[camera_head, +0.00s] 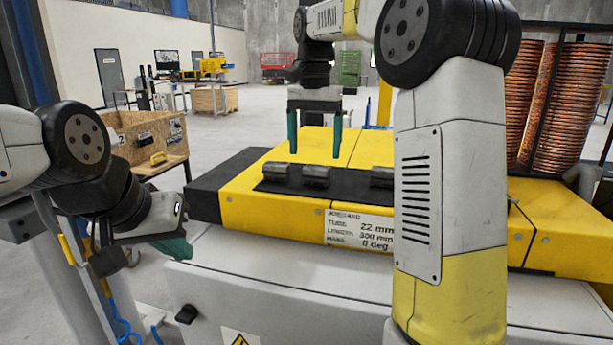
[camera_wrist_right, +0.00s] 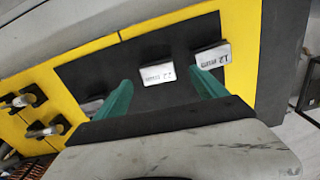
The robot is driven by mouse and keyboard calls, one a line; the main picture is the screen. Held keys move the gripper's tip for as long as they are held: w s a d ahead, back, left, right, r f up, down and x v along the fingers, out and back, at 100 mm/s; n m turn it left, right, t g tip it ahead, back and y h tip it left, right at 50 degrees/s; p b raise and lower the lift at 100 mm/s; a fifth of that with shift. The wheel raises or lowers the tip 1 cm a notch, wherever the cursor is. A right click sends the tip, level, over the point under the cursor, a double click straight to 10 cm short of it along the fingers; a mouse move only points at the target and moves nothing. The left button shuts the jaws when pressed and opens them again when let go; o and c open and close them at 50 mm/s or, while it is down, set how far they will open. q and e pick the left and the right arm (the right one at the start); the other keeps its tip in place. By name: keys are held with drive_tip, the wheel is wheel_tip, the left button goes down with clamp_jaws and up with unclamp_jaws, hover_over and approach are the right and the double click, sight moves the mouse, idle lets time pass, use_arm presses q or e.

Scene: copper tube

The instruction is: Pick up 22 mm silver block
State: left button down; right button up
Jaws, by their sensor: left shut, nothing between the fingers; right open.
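Three silver blocks lie in a row on a black mat (camera_head: 345,193): a left one (camera_head: 275,171), a middle one (camera_head: 316,176) and a right one (camera_head: 381,177) partly behind my arm. My right gripper (camera_head: 314,155) is open and empty, pointing down above the middle block. In the right wrist view, the middle block (camera_wrist_right: 157,74) lies between the teal fingertips (camera_wrist_right: 161,80). Another block (camera_wrist_right: 213,56) is beside one finger, and a third (camera_wrist_right: 93,104) is partly hidden. Their printed labels are too small to read surely. My left gripper (camera_head: 175,246) is shut and empty, left of the workbench.
The yellow bench top (camera_head: 245,200) carries a job card (camera_head: 360,229) reading 22 mm tube. Several metal fittings (camera_wrist_right: 40,130) stand on yellow in the wrist view. Copper coils (camera_head: 555,100) stand at the back right. A wooden box (camera_head: 150,138) is at the left.

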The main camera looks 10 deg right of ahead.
sight(317, 167)
drive_tip(key=f, duration=0.4)
drive_tip(key=shift+w+d+f, duration=0.1)
drive_tip(key=shift+d+f, duration=0.2)
drive_tip(key=shift+f, duration=0.05)
drive_tip(key=shift+r, duration=0.1)
clamp_jaws()
